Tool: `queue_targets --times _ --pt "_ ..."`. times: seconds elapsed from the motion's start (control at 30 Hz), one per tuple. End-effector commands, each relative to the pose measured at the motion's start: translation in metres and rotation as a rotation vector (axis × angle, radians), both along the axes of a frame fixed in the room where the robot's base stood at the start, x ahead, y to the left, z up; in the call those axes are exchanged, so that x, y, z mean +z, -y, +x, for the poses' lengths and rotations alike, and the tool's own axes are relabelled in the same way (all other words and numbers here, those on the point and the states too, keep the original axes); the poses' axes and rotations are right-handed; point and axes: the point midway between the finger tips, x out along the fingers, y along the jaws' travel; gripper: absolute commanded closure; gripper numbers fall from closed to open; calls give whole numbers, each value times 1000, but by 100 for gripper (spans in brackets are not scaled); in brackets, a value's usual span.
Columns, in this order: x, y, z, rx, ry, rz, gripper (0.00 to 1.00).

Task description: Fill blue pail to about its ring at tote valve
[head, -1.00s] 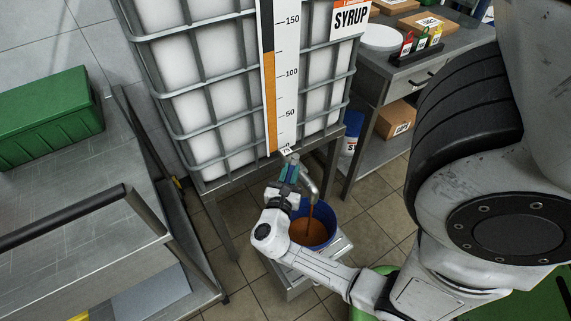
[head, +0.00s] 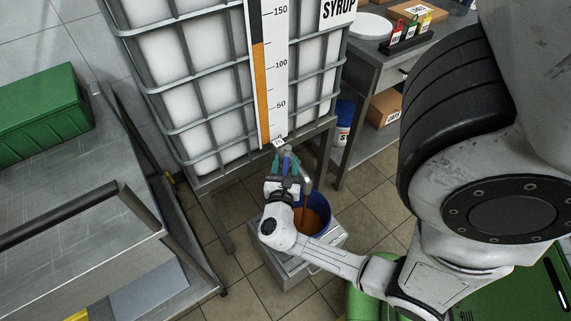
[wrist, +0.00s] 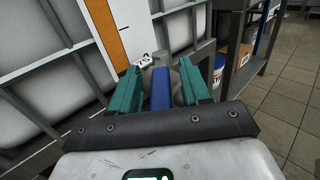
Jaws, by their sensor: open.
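My gripper (head: 285,162) is at the tote's valve, with its teal fingers apart. In the wrist view my gripper (wrist: 160,68) has the blue valve lever (wrist: 161,90) between its fingers, with gaps on both sides. The metal spout (head: 307,183) is beside the fingers. A brown syrup stream (head: 304,205) runs from it into the blue pail (head: 326,207). The pail stands upright below, with brown syrup (head: 309,223) inside. My arm hides part of the pail, and I cannot make out its ring. The tote (head: 163,60) carries a gauge strip (head: 261,90) with an orange column.
The pail stands on a grey metal stand (head: 327,243). A steel table (head: 60,190) with a green box (head: 40,112) is at left. A shelf bench (head: 385,62) with cartons and a blue-and-white container (head: 344,122) is at right. Tiled floor shows between.

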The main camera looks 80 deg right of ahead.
Motion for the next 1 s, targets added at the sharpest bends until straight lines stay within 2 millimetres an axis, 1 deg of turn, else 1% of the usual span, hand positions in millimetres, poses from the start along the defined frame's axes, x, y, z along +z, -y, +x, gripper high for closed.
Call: queue_targets --times 0.13,0.23,0.5,0.6,0.7,0.83,1.0 --pt "0 -4 0 0 0 0 53" --pt "0 -16 0 2 0 1 53" --pt "-1 -67 0 3 0 2 53" --pt "-1 -84 0 1 0 1 53" --pt "-1 -97 0 2 0 1 53" --pt "0 -106 0 1 0 0 53" --pt "0 -109 0 0 0 0 53"
